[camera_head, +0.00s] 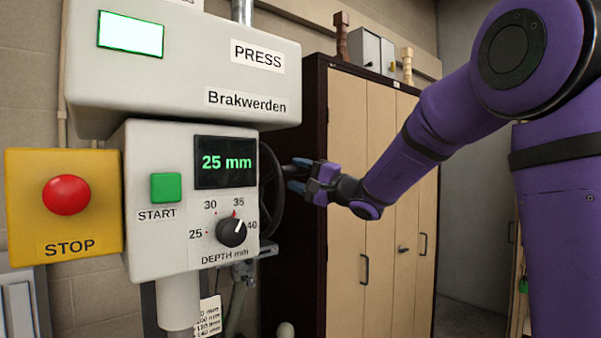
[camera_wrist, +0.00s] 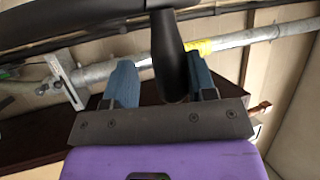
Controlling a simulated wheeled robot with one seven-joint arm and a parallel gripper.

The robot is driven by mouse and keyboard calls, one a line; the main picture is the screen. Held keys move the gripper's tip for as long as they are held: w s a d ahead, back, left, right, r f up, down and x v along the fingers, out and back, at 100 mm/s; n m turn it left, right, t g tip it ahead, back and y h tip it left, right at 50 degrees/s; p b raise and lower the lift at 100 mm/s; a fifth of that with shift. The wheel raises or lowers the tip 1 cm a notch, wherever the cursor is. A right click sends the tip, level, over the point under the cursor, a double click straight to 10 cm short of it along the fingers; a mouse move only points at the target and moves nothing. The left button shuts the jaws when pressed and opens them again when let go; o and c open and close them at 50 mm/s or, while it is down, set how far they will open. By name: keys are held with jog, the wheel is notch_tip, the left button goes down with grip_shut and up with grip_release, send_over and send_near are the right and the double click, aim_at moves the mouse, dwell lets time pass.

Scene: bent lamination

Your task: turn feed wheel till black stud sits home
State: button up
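The black feed wheel (camera_head: 271,205) shows edge-on at the right side of the press, partly hidden by the press housing. In the wrist view its dark rim (camera_wrist: 75,32) crosses the top left, and a black handle (camera_wrist: 170,55) points down from it. My gripper (camera_head: 292,177) is at the wheel's right side. In the wrist view its blue fingers (camera_wrist: 162,78) stand apart on both sides of the handle. A gap shows on the left; the right finger looks close to the handle, and contact cannot be told. I cannot make out the black stud in either view.
The press display (camera_head: 226,162) reads 25 mm. The depth knob (camera_head: 232,231) points between 35 and 40. A green START button (camera_head: 165,187) and red STOP button (camera_head: 66,195) are on the left. A beige cabinet (camera_head: 385,180) stands behind my arm.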

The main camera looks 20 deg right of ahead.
jog(key=shift+o, duration=0.2)
jog(key=shift+r, duration=0.15)
jog(key=shift+s+d, duration=0.1)
jog(key=shift+s, duration=0.05)
jog(key=shift+s+d, duration=0.2)
jog(key=v, duration=1)
jog(key=shift+c, duration=0.5)
